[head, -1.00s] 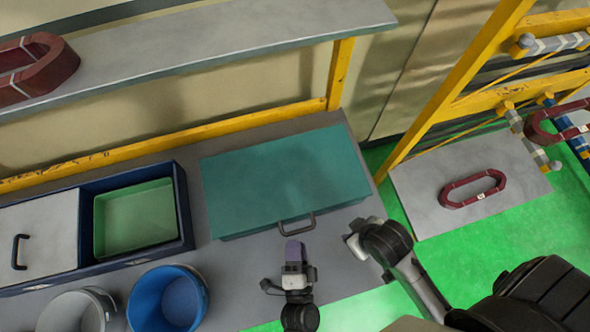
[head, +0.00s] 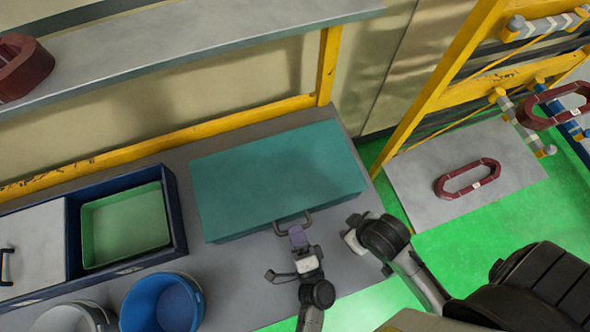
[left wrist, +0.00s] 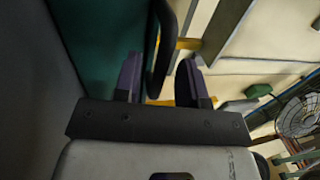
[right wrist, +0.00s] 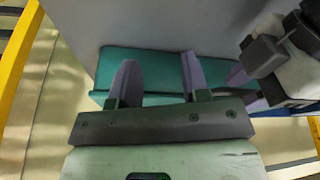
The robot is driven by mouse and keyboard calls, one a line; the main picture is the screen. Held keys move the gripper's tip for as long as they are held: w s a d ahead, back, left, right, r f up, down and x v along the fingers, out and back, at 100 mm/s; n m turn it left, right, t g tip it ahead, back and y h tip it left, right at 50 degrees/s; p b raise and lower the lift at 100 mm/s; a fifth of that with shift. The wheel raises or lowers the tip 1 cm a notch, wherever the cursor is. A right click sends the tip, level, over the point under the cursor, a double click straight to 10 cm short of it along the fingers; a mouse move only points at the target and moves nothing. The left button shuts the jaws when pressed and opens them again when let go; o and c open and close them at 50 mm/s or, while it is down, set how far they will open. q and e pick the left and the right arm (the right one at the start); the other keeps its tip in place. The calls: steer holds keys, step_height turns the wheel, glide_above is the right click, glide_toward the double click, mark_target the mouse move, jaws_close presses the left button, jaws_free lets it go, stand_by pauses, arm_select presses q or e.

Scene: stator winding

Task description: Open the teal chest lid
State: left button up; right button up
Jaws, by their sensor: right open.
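The teal chest (head: 280,175) sits on the grey bench with its lid flat and closed. Its dark handle (head: 292,222) is at the middle of the front edge. My left gripper (head: 297,236) is at the handle in the head view. In the left wrist view its purple fingers (left wrist: 159,80) stand apart, with the dark handle (left wrist: 165,45) between them; contact cannot be told.
Left of the chest is a dark blue box (head: 178,212) with a green tray (head: 125,225). A blue bucket (head: 160,303) and a grey bucket (head: 72,318) stand in front. A dark red coil (head: 467,179) lies on a grey plate at right. A shelf (head: 190,45) overhangs behind.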

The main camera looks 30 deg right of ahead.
arm_select(q)
steer(key=shift+w+d, duration=0.1)
steer(key=shift+w, duration=0.3)
jaws_close()
stand_by(0.4)
